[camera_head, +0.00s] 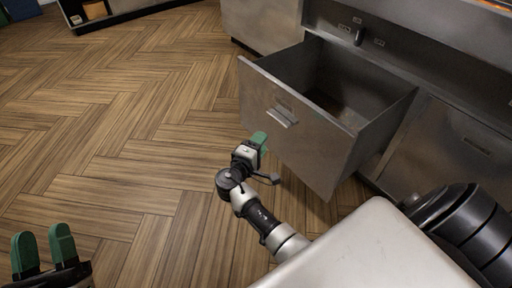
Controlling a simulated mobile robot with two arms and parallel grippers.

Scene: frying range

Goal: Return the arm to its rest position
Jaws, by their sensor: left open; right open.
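My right gripper (257,141) has green fingertips and shows in front of the open drawer, just left of and below its handle. A small gap or a touch between it and the drawer front cannot be told. It holds nothing that I can see. My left gripper (43,250) is at the bottom left corner, with its two green fingers apart and empty above the floor. The metal drawer (308,143) is pulled far out of the steel unit, and its handle (284,116) is free. The part of the drawer's inside that shows looks empty.
The steel unit (466,145) runs along the right, with a closed front beside the drawer. Another cabinet front (262,24) is behind the drawer. The wooden floor (110,120) is clear on the left. A low dark shelf (100,18) stands far at the top left.

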